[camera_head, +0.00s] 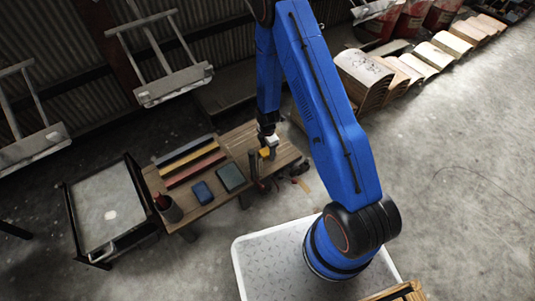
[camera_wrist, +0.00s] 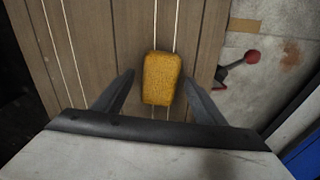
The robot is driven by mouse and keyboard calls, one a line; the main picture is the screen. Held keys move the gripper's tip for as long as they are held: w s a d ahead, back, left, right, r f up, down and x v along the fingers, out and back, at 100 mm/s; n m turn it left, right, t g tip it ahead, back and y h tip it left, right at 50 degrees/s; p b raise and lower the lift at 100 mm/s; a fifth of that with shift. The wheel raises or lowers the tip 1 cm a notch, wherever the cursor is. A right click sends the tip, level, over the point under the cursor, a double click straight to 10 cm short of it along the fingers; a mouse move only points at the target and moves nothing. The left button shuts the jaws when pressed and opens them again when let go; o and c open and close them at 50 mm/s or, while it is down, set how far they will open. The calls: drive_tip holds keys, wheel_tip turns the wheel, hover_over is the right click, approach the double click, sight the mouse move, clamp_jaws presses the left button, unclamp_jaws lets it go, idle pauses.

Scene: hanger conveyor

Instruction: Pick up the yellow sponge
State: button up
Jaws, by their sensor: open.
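The yellow sponge (camera_wrist: 161,78) lies on the wooden table (camera_wrist: 95,60) in the wrist view, its long side roughly along the planks. My gripper (camera_wrist: 160,82) is open, with one dark finger to the left of the sponge and one to the right. Gaps show between the sponge and both fingers. How high the fingertips are above the table is hard to tell. In the head view the sponge (camera_head: 265,153) is a small yellow patch under my gripper (camera_head: 269,149), near the right part of the table (camera_head: 232,148).
Coloured bars (camera_head: 188,161), a blue box (camera_head: 202,192), a dark box (camera_head: 230,177) and a dark cup with red contents (camera_head: 168,207) stand left on the table. A dark-framed cart (camera_head: 106,207) is beside it. Hangers (camera_head: 172,86) hang behind. A red-tipped object (camera_wrist: 252,57) is right of the table.

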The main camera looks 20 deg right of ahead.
sight(268, 151)
drive_tip(key=shift+f, duration=0.6)
drive_tip(key=c, duration=1.1)
drive_tip(key=shift+r, duration=5.05)
